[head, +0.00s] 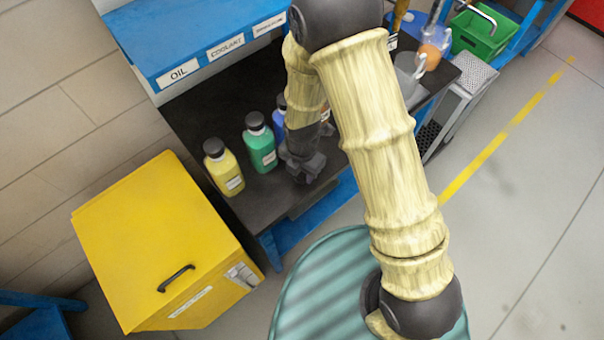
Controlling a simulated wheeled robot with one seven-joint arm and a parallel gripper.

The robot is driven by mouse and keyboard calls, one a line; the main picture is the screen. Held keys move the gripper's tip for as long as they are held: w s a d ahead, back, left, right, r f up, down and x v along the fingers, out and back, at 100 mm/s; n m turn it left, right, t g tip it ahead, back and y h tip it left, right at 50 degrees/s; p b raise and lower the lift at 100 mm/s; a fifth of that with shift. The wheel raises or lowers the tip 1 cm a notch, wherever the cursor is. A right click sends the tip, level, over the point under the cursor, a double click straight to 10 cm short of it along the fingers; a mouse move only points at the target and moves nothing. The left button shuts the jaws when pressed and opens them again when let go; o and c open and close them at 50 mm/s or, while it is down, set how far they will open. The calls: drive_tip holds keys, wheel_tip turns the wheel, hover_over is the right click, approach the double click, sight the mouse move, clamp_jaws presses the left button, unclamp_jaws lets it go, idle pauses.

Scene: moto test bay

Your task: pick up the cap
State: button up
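Black caps top the bottles on the dark bench (200,112): one cap (213,147) on the yellow bottle (226,174), one (254,119) on the green bottle (262,152). A blue bottle (278,124) with a dark cap (281,101) is partly hidden behind my arm. I see no loose cap; one may be hidden by my arm or gripper. My dark grey gripper (303,172) points down over the bench's front part, just right of the green bottle and apart from it. Its fingers blend together, so I cannot see whether they are open or hold anything.
A blue shelf (190,35) labelled OIL and COOLANT overhangs the bench's back. A yellow cabinet (150,240) stands at left. A clear jug (408,75), an orange-filled container (433,45) and a green bin (480,35) are at upper right. Open floor lies right.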

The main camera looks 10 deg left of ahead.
sight(302, 173)
drive_tip(key=shift+c, duration=0.4)
drive_tip(key=shift+r, duration=0.6)
wheel_tip(302, 173, up, 9)
drive_tip(key=shift+b, duration=0.45)
drive_tip(key=shift+f, duration=0.1)
